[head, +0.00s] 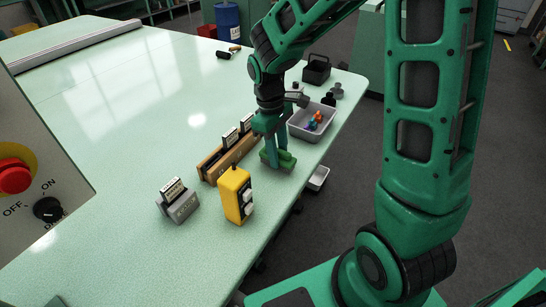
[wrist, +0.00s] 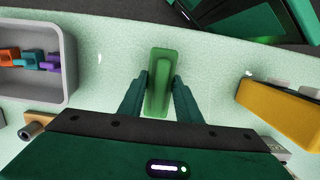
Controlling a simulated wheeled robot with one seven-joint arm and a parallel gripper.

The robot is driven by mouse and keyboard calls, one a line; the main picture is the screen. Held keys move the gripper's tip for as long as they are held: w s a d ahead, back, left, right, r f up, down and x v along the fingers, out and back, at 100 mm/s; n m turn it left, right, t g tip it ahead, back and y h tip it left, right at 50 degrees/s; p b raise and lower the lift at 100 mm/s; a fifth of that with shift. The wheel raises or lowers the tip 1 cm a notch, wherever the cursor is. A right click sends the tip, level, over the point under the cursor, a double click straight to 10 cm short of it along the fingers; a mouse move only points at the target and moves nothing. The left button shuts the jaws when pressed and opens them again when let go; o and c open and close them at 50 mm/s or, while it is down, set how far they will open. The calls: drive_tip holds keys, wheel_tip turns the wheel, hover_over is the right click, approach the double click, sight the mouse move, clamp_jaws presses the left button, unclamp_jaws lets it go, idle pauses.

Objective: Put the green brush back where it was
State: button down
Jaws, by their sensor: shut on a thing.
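The green brush (head: 286,161) is at the right front part of the pale green table (head: 120,130), near its edge. In the wrist view the brush (wrist: 160,65) stands lengthwise between the two fingers. My gripper (head: 271,158) points down at it, and in the wrist view my gripper (wrist: 159,88) is shut on the brush's sides. The brush appears at or very near the table surface; I cannot tell whether it touches. Its underside is hidden.
A grey tray (head: 325,131) with small coloured pieces lies beyond the brush. A wooden rack with cards (head: 210,172) and a yellow box with white buttons (head: 232,205) stand close by. A grey card holder (head: 182,212) is further left. The table's middle is clear.

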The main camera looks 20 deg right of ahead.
drive_tip(key=shift+f, duration=0.6)
drive_tip(key=c, duration=1.3)
unclamp_jaws()
drive_tip(key=shift+f, duration=0.1)
